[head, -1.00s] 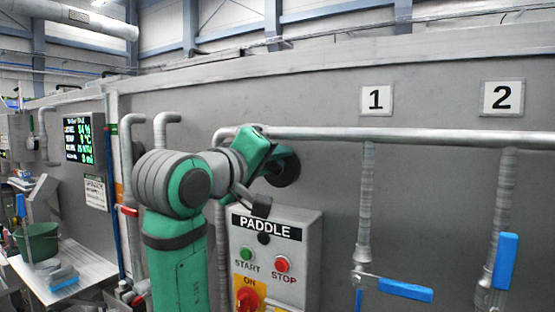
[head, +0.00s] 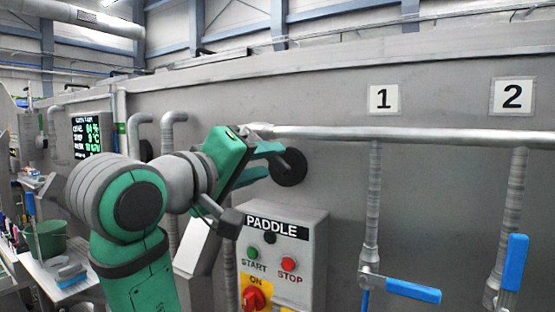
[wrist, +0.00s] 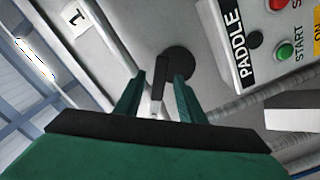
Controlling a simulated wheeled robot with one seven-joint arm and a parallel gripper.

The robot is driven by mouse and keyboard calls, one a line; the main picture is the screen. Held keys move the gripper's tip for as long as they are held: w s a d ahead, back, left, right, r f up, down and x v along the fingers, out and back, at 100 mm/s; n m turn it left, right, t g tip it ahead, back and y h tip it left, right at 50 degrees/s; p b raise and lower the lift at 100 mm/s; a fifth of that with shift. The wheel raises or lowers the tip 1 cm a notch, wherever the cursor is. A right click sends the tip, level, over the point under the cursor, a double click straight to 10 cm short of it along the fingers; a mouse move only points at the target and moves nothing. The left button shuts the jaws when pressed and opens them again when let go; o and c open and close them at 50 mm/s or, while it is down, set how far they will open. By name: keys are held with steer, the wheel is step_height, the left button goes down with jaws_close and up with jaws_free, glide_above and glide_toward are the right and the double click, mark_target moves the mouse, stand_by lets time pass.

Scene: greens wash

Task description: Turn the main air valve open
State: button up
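A dark round disc (head: 289,167) is on the grey wall panel, just below the horizontal pipe. In the wrist view the disc (wrist: 179,66) shows behind my fingers, with a narrow dark and grey bar (wrist: 161,76) in front of it. I take this for the valve and its handle, but no label shows. My gripper (head: 276,160) is in front of the disc with its green fingers apart. In the wrist view the fingers of my gripper (wrist: 160,78) stand on either side of the bar, with a visible gap. Contact cannot be told.
The PADDLE control box (head: 283,260) juts out just below my gripper. A horizontal pipe (head: 400,134) runs along the wall. Blue valve levers (head: 413,291) and (head: 515,262) hang below signs 1 (head: 384,98) and 2 (head: 512,96). A green bucket (head: 46,240) stands at left.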

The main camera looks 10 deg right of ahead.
steer(key=v, duration=0.3)
steer(key=shift+s, duration=0.2)
steer(key=shift+a, duration=0.1)
